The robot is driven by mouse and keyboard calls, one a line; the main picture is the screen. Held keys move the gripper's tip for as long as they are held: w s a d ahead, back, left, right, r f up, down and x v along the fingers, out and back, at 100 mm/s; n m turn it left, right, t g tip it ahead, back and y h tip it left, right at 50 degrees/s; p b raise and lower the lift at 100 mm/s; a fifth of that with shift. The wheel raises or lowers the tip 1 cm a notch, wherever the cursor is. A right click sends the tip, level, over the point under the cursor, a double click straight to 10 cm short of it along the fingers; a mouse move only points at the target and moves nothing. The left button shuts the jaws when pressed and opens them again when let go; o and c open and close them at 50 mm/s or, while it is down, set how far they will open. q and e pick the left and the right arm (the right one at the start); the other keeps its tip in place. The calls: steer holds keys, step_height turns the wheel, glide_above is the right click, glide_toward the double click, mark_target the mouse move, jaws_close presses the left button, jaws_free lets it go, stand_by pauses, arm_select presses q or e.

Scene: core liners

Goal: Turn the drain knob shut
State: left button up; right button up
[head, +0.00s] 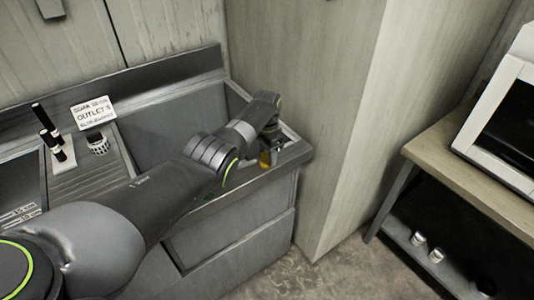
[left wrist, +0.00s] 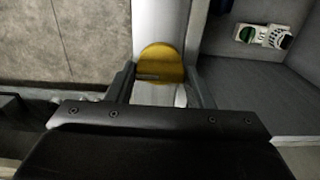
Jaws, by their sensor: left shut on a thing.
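The drain knob is yellow and shows as a small patch (head: 265,159) under my left arm's end, at the right end of the grey sink unit. In the left wrist view it is a round yellow disc (left wrist: 162,62) with a short dark line near its lower edge. My left gripper (left wrist: 161,85) has one finger on each side of the knob and is shut on it. In the head view the left gripper (head: 270,150) is partly hidden by its own wrist. Which way the knob is turned cannot be told. My right gripper is not in view.
The grey sink unit (head: 185,78) runs along the back wall. A wooden panel (head: 300,70) rises just beyond the knob. A wooden table (head: 440,150) is on the right; floor between is clear.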

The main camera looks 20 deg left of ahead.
mark_target(267, 156)
arm_select(q)
steer(key=shift+r, duration=0.1)
steer(key=o, duration=1)
steer(key=shift+r, duration=0.3)
step_height(267, 156, up, 5)
steer(key=shift+r+p, duration=0.1)
steer(key=shift+p, duration=0.45)
step_height(267, 156, up, 12)
steer(key=b, duration=0.2)
steer(key=shift+f, duration=0.2)
steer(key=shift+f, duration=0.1)
